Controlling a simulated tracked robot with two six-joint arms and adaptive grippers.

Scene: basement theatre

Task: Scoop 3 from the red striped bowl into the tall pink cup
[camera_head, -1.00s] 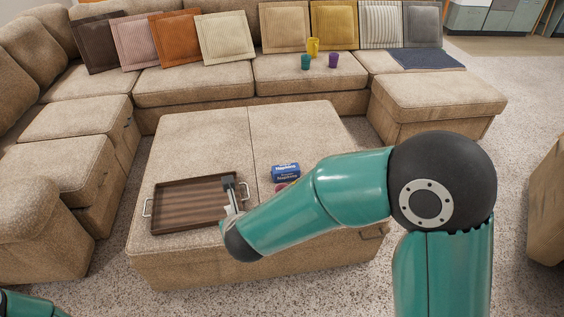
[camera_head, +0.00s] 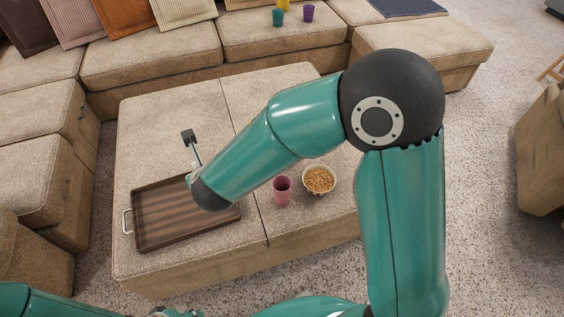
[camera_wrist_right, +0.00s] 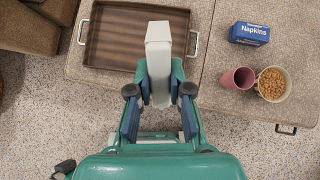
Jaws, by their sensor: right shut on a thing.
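The bowl (camera_head: 331,190), pale with faint markings, stands on the ottoman's right half, full of small golden-brown pieces (camera_head: 319,179). The pink cup (camera_head: 282,191) stands upright just left of it; both also show at the right wrist view's right side, the cup (camera_wrist_right: 231,80) beside the bowl (camera_wrist_right: 285,93). My right gripper (camera_wrist_right: 159,92) is shut on a pale grey handle (camera_wrist_right: 158,45) above the tray.
A brown wooden tray (camera_head: 150,225) with metal handles lies on the ottoman's left half. A blue napkin box (camera_wrist_right: 249,34) lies behind the cup; my arm hides it in the head view. Teal (camera_head: 278,17) and purple (camera_head: 308,13) cups stand on the sofa.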

